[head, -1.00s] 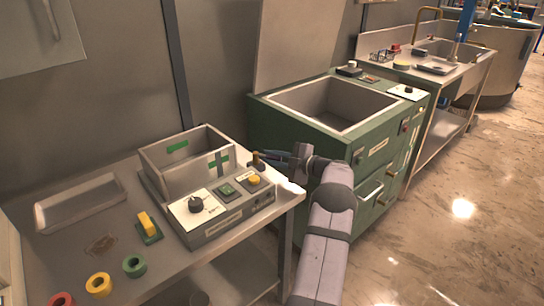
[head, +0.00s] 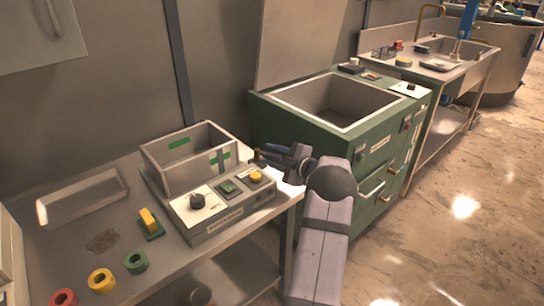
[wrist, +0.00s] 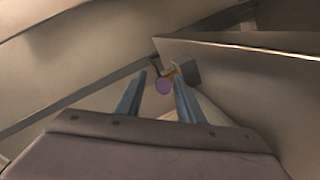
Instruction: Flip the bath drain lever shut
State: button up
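The bath (head: 186,182) is an open grey box with green marks on a control base at the bench's right end. Its drain lever (head: 256,154) shows as a small brass-coloured piece at the bath's right side, mostly hidden by my gripper (head: 266,154).
The base carries a black dial (head: 197,201), a green switch (head: 228,187) and a yellow button (head: 255,176). A yellow block (head: 148,220), a shallow tray (head: 82,197) and coloured rings (head: 102,281) lie left. A green cabinet with a basin (head: 288,118) stands close on the right.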

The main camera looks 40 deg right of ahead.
aim_at(275, 157)
jog(key=shift+s+f, duration=0.1)
jog(key=shift+s, duration=0.05)
jog(key=shift+v, duration=3.55)
jog(key=shift+d+b, duration=0.1)
jog(key=shift+b, duration=0.2)
jog(key=m+y+b, duration=0.1)
jog(key=m+y, duration=0.1)
jog(key=m, duration=0.1)
jog(key=d+f+m+y+b, duration=0.1)
jog(key=m+y+b, duration=0.1)
jog(key=m, duration=0.1)
jog(key=d+m+t+y+b, duration=0.1)
jog(key=m+b, duration=0.1)
jog(key=m, duration=0.2)
jog(key=shift+w+d+f+y, duration=0.1)
jog(key=shift+w+f+y, duration=0.1)
jog(key=shift+f+y, duration=0.15)
jog(key=shift+x, duration=3.65)
jog(key=shift+r, duration=0.15)
